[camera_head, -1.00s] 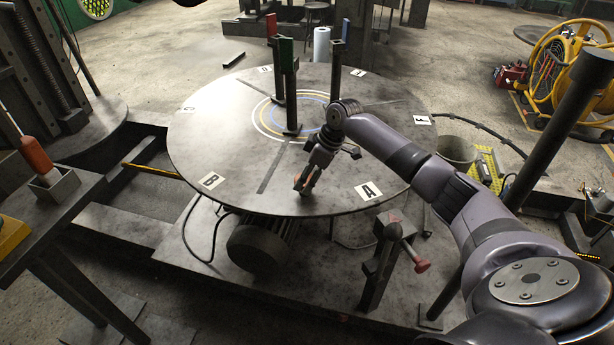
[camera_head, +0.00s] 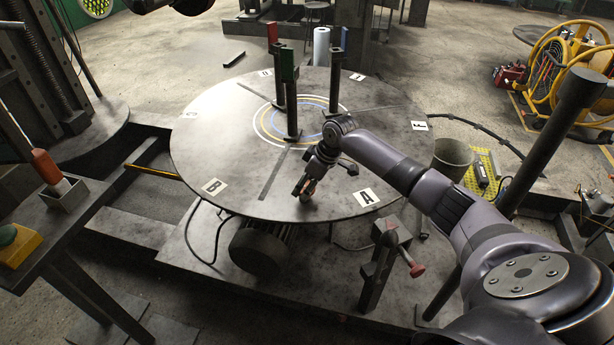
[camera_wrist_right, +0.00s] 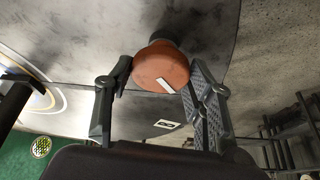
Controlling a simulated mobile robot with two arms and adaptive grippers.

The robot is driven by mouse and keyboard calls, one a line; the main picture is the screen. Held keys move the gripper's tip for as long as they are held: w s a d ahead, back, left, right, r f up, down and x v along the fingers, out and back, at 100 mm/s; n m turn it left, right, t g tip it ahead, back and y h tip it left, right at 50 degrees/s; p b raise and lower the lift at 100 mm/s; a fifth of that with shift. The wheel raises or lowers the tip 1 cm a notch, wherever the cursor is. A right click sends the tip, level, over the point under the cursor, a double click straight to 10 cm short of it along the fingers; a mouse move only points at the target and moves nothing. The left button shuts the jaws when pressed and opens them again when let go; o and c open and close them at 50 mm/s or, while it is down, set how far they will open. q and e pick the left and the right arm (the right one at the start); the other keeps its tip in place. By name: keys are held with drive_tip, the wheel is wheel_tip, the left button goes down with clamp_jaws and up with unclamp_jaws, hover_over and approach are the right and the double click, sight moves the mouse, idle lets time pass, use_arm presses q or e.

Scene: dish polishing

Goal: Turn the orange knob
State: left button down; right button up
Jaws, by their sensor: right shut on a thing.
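The orange knob (camera_wrist_right: 161,68) is round with a white mark on its face. It shows large in the right wrist view, on a dark stem at the round grey table's edge. My right gripper (camera_wrist_right: 160,72) has one finger on each side of the knob and is shut on it. In the head view my right gripper (camera_head: 304,188) is at the near rim of the round table (camera_head: 225,130), between the labels B and A. There the gripper mostly hides the knob. My left gripper is not in view.
Upright posts with a green block (camera_head: 288,65) and a red block (camera_head: 272,32) stand on the table. A stand with a red handle (camera_head: 417,271) is just in front of the rim. A grey bucket (camera_head: 453,157) stands to the right. The table's left part is clear.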

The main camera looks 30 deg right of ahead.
drive_tip(key=m+h+p, duration=0.1)
drive_tip(key=m+p, duration=0.1)
drive_tip(key=p, duration=0.1)
drive_tip(key=m+h+p, duration=0.1)
drive_tip(key=m+p, duration=0.2)
drive_tip(key=p, duration=0.1)
drive_tip(key=m+h+p, duration=0.1)
drive_tip(key=m+p, duration=0.2)
drive_tip(key=shift+a+r+t+p, duration=0.3)
drive_tip(key=shift+m+h+p, duration=0.4)
drive_tip(key=shift+m+p, duration=0.25)
drive_tip(key=shift+m, duration=0.35)
drive_tip(key=m+p, duration=0.1)
drive_tip(key=m, duration=0.1)
drive_tip(key=shift+a+f+m+g+h, duration=0.1)
drive_tip(key=shift+f+m+g+h, duration=0.05)
drive_tip(key=shift+m+g+h, duration=0.25)
drive_tip(key=shift+w+m+h, duration=0.1)
drive_tip(key=shift+m+h, duration=0.2)
drive_tip(key=shift+m, duration=0.6)
drive_tip(key=shift+f+m+g, duration=0.15)
drive_tip(key=shift+m+g, duration=0.25)
drive_tip(key=shift+m, duration=0.5)
drive_tip(key=shift+w+m+g+h+b, duration=0.1)
drive_tip(key=shift+m+g+h+b, duration=0.35)
drive_tip(key=shift+m, duration=0.7)
drive_tip(key=shift+w+m+g+h+b, duration=0.1)
drive_tip(key=shift+m+g+h+b, duration=0.35)
drive_tip(key=shift+m, duration=0.7)
